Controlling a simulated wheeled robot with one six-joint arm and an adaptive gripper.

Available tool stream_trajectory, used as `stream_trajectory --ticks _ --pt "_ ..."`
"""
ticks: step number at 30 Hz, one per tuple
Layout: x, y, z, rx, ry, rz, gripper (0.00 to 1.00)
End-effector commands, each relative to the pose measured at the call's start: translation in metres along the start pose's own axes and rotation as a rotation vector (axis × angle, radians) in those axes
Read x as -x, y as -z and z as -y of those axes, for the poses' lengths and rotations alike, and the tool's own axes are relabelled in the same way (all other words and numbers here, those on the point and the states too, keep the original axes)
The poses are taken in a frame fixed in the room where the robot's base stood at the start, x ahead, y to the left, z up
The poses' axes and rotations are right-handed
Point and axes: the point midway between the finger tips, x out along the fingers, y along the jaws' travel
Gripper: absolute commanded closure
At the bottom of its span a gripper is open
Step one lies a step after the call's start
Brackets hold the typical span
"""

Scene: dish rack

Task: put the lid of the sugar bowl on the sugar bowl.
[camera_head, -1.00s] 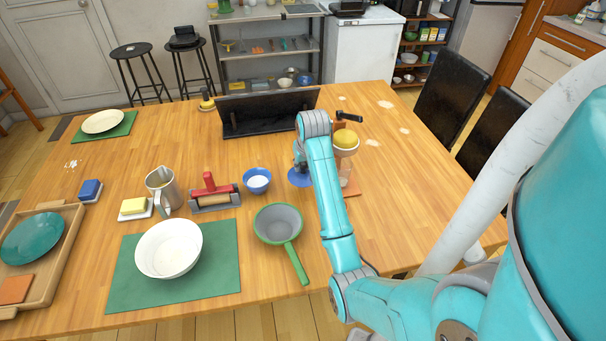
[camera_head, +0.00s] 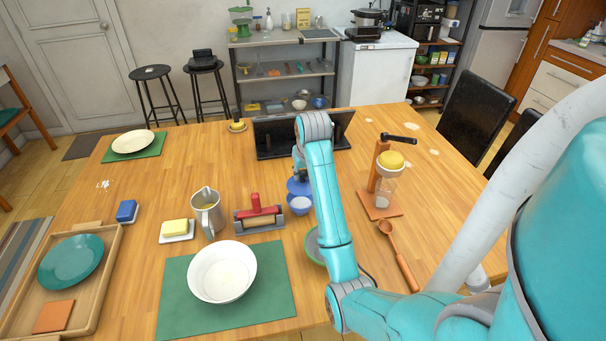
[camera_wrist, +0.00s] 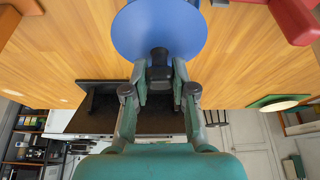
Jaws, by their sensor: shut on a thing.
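The sugar bowl (camera_head: 300,205) is small and blue with white sugar inside, and stands on the wooden table in the head view. My gripper (camera_wrist: 160,78) is shut on the dark knob of the blue lid (camera_wrist: 160,28), which fills the top middle of the wrist view. In the head view the lid (camera_head: 297,186) shows beside my arm, at the bowl's far edge and partly overlapping it in the picture. I cannot tell how high the lid is above the bowl. The bowl is not seen in the wrist view.
A red-handled tool (camera_head: 258,213) stands close left of the bowl. A green pan (camera_head: 312,246) is partly hidden by my arm. A dark tray-like stand (camera_head: 275,140) is behind, and a wooden stand with a jar (camera_head: 386,190) is to the right.

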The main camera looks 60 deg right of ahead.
Motion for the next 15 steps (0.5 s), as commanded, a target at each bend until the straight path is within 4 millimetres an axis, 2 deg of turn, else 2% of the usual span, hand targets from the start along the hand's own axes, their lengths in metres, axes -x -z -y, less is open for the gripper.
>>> stream_trajectory --ticks 15 --pt "-0.0023 -0.0011 -0.0002 -0.001 0.0 0.001 1.0"
